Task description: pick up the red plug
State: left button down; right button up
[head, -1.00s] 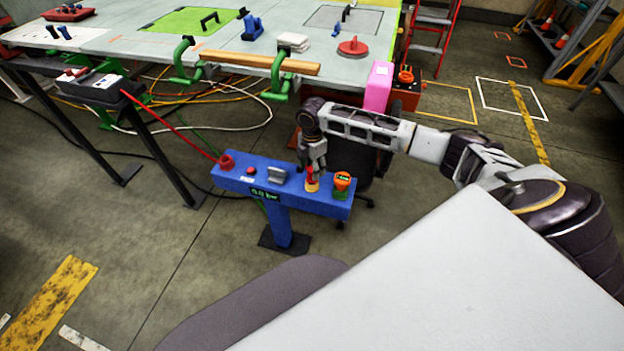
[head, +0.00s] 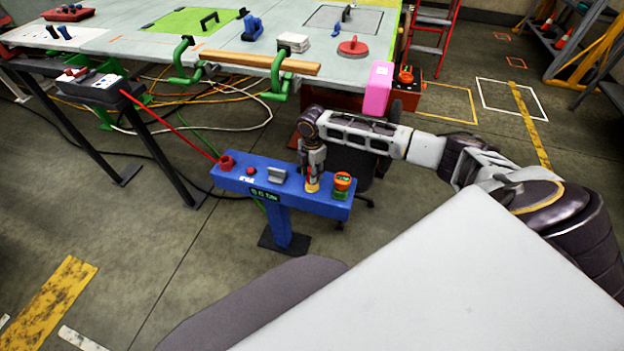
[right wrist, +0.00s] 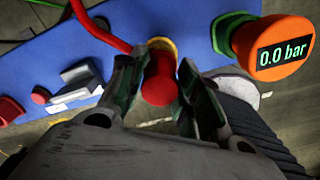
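The red plug (right wrist: 160,88) stands in a yellow ring (right wrist: 163,45) on top of the blue stand (head: 232,184). In the head view only a sliver of the plug shows between my fingers. My right gripper (right wrist: 163,72) points down over it, with one finger on each side. The fingers look closed against the plug, which is still seated at the ring. My left gripper is not in any view.
An orange gauge (right wrist: 285,47) reading 0.0 bar stands close to the right of the plug. A workbench (head: 120,42) with clamps is behind.

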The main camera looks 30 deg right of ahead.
jog(key=c, duration=0.4)
jog(key=shift+r, duration=0.2)
jog(key=shift+c, duration=0.3)
jog(key=shift+r, duration=0.55)
notch_tip(320, 180, up, 8)
jog(key=shift+r+p, duration=0.1)
jog(key=shift+p, duration=0.25)
jog(key=shift+r, duration=0.2)
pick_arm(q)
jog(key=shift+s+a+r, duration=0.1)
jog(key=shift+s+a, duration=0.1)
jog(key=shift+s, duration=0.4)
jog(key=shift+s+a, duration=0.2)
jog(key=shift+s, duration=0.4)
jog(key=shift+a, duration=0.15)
